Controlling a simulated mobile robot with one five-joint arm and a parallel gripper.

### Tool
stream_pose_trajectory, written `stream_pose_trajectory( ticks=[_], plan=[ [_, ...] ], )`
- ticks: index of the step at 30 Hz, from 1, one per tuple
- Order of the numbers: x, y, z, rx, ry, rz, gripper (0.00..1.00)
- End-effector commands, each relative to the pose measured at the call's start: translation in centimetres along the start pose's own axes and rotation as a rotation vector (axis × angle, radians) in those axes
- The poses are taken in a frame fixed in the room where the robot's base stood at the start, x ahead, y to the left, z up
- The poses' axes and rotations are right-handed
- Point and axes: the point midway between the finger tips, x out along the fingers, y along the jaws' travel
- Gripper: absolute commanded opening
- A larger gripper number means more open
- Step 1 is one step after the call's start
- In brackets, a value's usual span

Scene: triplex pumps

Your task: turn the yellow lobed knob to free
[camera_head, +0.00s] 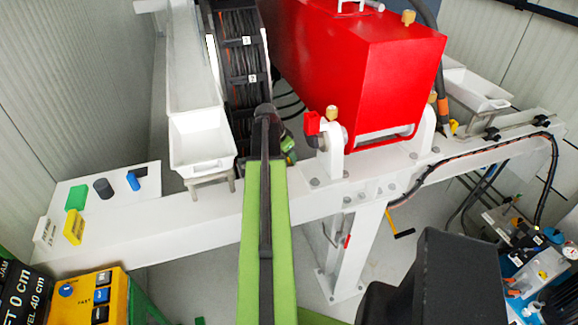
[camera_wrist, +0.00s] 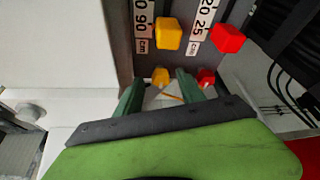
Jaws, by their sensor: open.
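In the wrist view, a small yellow knob (camera_wrist: 160,76) shows between the green fingers of my gripper (camera_wrist: 159,84). The fingers are apart, and I cannot tell whether either touches it. A larger yellow block-shaped knob (camera_wrist: 169,34) sits beyond the fingertips on a dark panel. I cannot make out which of the two is lobed. The knob's setting is not readable. In the head view, my green arm hides most of my gripper and the spot in front of it.
A larger red knob (camera_wrist: 228,38) and a small red one (camera_wrist: 206,77) sit right of the yellow ones. A white wall (camera_wrist: 85,60) stands left of the fingers. Black cables (camera_wrist: 285,75) hang at right. A red tank (camera_head: 350,60) stands right of my arm.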

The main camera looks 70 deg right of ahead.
Motion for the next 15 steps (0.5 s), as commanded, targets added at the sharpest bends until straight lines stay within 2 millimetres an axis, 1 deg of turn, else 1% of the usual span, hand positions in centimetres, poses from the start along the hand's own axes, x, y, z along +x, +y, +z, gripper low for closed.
stream_pose_trajectory(
  ticks=[5,6,15],
  plan=[
    [-0.1,0.02,-0.08,0.0,0.0,0.0,0.46],
    [-0.1,0.02,-0.08,0.0,0.0,0.0,0.43],
    [-0.08,0.07,-0.1,0.001,0.0,0.001,0.04]
  ],
)
